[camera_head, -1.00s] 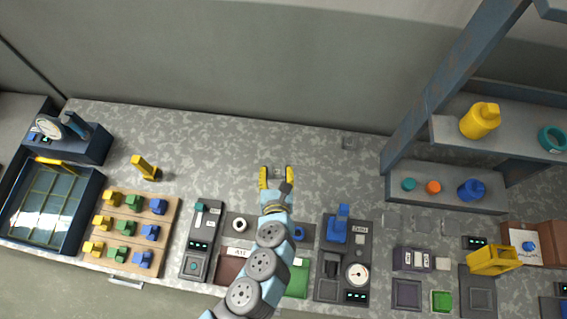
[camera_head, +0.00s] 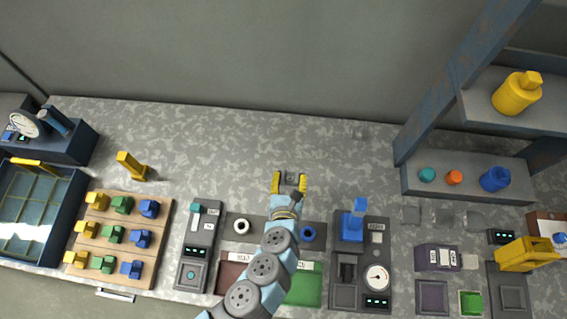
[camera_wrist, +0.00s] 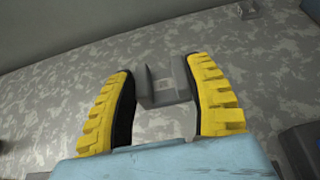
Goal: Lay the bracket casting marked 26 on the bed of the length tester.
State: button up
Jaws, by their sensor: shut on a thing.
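My gripper (camera_head: 289,185) is over the bare middle of the bench. In the wrist view its yellow fingers (camera_wrist: 165,100) are closed on a grey bracket casting (camera_wrist: 158,90) with an upright side. A small mark shows on the casting but is too small to read. The casting is a small grey patch between the fingertips in the head view. I cannot read which is the length tester.
Left are a wooden board (camera_head: 146,271) of coloured castings, a blue-framed tray (camera_head: 70,225) and a yellow upright piece (camera_head: 132,166). A shelf unit (camera_head: 470,182) stands right. A red and a green pad (camera_head: 306,288) lie partly under my arm. The bench behind my gripper is clear.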

jog(key=a+b+x, duration=0.1)
jog(key=b+x, duration=0.1)
jog(key=x, duration=0.4)
jog(key=b, duration=0.2)
send_over(283, 163)
jog(key=s, duration=0.2)
notch_tip(283, 163, down, 5)
jog(key=shift+s+d, duration=0.1)
jog(key=shift+s, duration=0.05)
jog(key=shift+w+a+f, duration=0.1)
jog(key=shift+w+f, duration=0.1)
jog(key=shift+f, duration=0.25)
jog(key=shift+w+a+f, duration=0.1)
jog(key=shift+w+f, duration=0.05)
jog(key=shift+f, duration=0.3)
jog(key=shift+d+f, duration=0.15)
jog(key=shift+f, duration=1.05)
jog(key=shift+f, duration=0.15)
jog(key=o, duration=1.2)
